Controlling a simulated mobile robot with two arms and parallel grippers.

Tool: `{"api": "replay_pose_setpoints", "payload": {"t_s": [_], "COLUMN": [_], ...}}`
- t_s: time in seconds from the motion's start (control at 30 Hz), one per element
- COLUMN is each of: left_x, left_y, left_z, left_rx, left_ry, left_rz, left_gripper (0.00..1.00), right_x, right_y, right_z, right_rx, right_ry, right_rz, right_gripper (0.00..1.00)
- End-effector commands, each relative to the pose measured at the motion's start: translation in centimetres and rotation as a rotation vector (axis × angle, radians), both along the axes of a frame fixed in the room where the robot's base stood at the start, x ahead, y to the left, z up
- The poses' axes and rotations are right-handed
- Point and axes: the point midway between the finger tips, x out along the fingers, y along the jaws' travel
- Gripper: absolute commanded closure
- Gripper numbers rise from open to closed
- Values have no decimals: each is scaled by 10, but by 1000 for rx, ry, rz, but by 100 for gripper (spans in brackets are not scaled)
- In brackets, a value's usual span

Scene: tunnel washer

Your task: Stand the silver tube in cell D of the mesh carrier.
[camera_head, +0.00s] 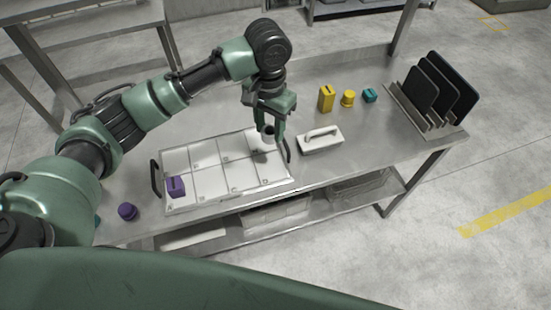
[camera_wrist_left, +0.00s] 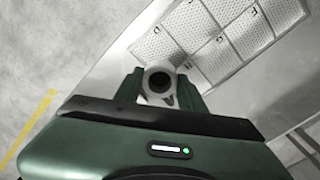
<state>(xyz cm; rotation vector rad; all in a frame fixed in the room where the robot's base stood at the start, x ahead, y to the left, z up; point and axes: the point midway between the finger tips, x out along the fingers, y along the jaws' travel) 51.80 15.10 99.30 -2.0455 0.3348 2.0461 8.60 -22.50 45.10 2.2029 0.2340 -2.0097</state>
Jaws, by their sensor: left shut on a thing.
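My left gripper (camera_head: 272,139) is shut on the silver tube (camera_head: 266,143), which looks upright between the fingers with a dark opening at its top. In the left wrist view the tube (camera_wrist_left: 159,83) sits between the two green fingers. The gripper holds it over the right end of the mesh carrier (camera_head: 208,181); whether its foot touches the carrier floor I cannot tell. The carrier is a white tray split into several lettered cells, with dark end handles; it also shows in the left wrist view (camera_wrist_left: 243,38). The letters are too small to read surely. My right gripper is not in view.
A purple block (camera_head: 176,187) stands in the carrier's near-left cell. A purple knob-like piece (camera_head: 127,211) is left of the carrier. A white handled block (camera_head: 320,139) lies to its right. Yellow pieces (camera_head: 326,98), a teal piece (camera_head: 370,95) and a rack of dark panels (camera_head: 432,98) stand farther right.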

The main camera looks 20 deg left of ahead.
Motion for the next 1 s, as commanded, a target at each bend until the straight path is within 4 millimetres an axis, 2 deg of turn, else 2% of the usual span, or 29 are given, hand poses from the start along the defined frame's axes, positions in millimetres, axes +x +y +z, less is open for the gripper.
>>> {"api": "replay_pose_setpoints", "payload": {"t_s": [0.2,0.33,0.57,0.8,1.0], "left_x": [-1,-1,0,0,0], "left_y": [0,0,-1,-1,-1], "left_z": [-58,-83,-104,-137,-140], "left_rx": [1,1,0,0,-1], "left_ry": [4,2,1,0,-2], "left_rz": [-1,0,-1,-1,-2], "left_gripper": [100,100,100,100,100], "right_x": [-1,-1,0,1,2], "right_y": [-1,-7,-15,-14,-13], "right_z": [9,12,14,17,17], "right_rx": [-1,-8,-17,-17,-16], "right_ry": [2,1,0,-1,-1], "right_rz": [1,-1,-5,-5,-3], "right_gripper": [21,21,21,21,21]}}
